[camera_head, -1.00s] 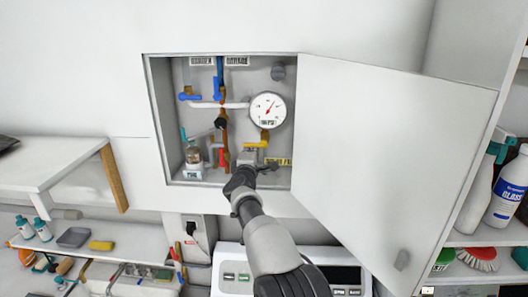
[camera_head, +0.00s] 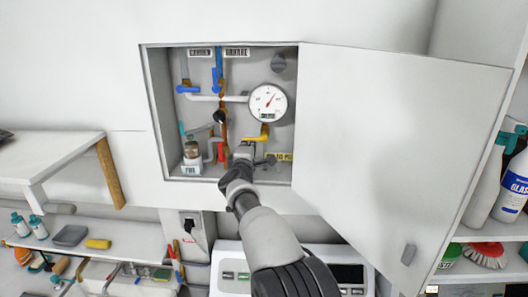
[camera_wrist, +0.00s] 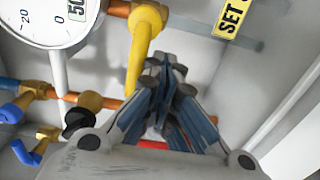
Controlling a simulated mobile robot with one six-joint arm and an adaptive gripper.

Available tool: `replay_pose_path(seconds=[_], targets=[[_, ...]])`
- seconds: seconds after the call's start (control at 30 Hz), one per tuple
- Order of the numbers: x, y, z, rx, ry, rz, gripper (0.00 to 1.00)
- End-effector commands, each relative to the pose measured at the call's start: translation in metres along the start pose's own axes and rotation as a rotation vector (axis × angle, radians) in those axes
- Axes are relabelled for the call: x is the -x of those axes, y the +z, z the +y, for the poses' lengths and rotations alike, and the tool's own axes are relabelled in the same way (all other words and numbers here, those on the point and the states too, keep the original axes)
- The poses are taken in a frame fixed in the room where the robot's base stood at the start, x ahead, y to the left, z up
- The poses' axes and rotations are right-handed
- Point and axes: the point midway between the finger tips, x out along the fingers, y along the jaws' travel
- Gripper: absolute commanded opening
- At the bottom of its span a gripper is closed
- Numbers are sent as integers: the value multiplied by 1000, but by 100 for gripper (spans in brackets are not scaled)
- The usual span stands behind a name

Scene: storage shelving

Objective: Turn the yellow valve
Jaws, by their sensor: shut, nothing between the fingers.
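The yellow valve (camera_head: 259,136) is a yellow handle on the piping in the open wall cabinet, just below the round gauge. In the wrist view the yellow valve (camera_wrist: 137,58) hangs from an orange pipe. My gripper (camera_head: 244,150) is inside the cabinet opening, just below and left of the valve in the head view. In the wrist view my gripper (camera_wrist: 165,70) is shut with nothing between its fingers, its tips close beside the valve's lower end. I cannot tell whether they touch. My gripper hides part of the lower pipes.
The white gauge (camera_head: 268,103) sits above the valve. Blue handles (camera_head: 187,89) and a red part (camera_head: 221,153) are on pipes to the left. The cabinet door (camera_head: 392,160) stands open on the right. A yellow label (camera_head: 280,157) is at the lower right of the cabinet.

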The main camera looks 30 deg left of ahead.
Motion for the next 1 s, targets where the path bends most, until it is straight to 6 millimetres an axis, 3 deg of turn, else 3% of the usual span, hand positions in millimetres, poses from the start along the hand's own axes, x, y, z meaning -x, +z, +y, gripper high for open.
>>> replay_pose_path(seconds=[0.03,0.1,1.0], targets=[[4,-2,14,-3,24,2,0],[8,-2,14,-3,26,1,0],[70,2,-4,-4,12,-2,0]])
